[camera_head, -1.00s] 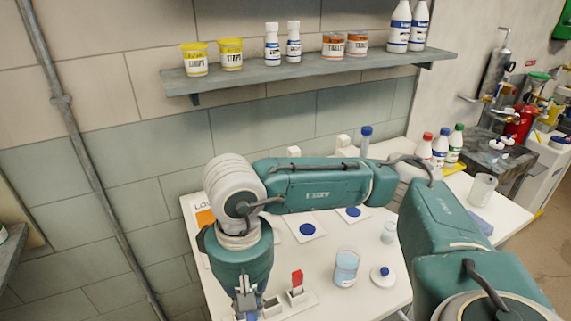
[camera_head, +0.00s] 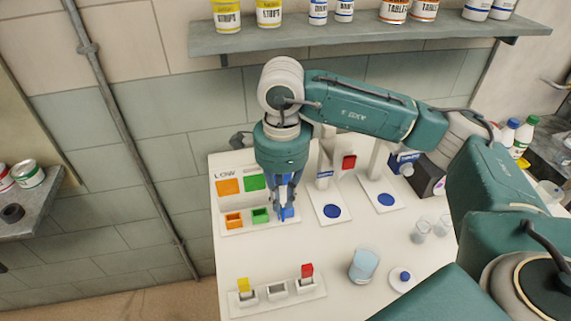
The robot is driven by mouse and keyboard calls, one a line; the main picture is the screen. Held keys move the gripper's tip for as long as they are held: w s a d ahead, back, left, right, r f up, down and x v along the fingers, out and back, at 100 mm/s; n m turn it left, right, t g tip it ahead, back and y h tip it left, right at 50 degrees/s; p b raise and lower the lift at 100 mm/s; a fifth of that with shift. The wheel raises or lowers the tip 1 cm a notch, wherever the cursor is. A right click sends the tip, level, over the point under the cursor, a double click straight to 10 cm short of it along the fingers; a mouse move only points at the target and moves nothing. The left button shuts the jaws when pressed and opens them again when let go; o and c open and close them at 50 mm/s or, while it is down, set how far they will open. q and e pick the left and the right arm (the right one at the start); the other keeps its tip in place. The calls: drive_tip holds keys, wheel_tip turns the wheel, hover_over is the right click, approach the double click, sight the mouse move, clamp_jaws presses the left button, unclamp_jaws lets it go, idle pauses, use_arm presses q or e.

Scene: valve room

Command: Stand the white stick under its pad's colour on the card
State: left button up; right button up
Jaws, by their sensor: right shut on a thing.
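The card (camera_head: 268,225), marked LOW, stands at the left of the white table, with an orange and a green square above small orange and green holders. My right gripper (camera_head: 285,205) points down at the card's right part and hides what lies behind it. It is shut on the white stick, which my fingers mostly hide. A blue patch shows at the fingertips; I cannot tell whether it is the stick's pad or a holder on the card. A front rack (camera_head: 279,295) holds a yellow-topped stick (camera_head: 244,286) and a red-topped stick (camera_head: 306,272); its middle slot is empty. My left gripper is not in view.
White plates with blue discs (camera_head: 332,211) (camera_head: 386,199) stand right of the card. A beaker (camera_head: 364,265) and a small dish with a blue knob (camera_head: 403,278) are at front right. A shelf (camera_head: 370,34) with jars runs above. The table between card and rack is clear.

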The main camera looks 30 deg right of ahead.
drive_tip(key=w+d+r+m+p, duration=0.15)
drive_tip(key=w+d+m, duration=0.35)
drive_tip(key=m, duration=1.1)
use_arm(q)
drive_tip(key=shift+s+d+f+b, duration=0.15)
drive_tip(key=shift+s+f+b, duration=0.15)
drive_tip(key=shift+b, duration=0.95)
use_arm(e)
drive_tip(key=shift+w+a+f+m, duration=0.15)
drive_tip(key=shift+f+m, duration=0.3)
drive_tip(key=shift+f, duration=0.5)
drive_tip(key=shift+w+a+f+m, duration=0.1)
drive_tip(key=shift+w+f+m, duration=0.25)
drive_tip(key=shift+f, duration=0.65)
drive_tip(key=shift+w+a+f+m, duration=0.15)
drive_tip(key=shift+f+m, duration=0.35)
drive_tip(key=shift+f, duration=0.45)
drive_tip(key=shift+d, duration=0.1)
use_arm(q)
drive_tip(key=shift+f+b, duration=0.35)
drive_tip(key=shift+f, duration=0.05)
use_arm(e)
drive_tip(key=shift+f, duration=0.15)
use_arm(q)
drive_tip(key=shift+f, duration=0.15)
use_arm(e)
drive_tip(key=shift+f, duration=0.2)
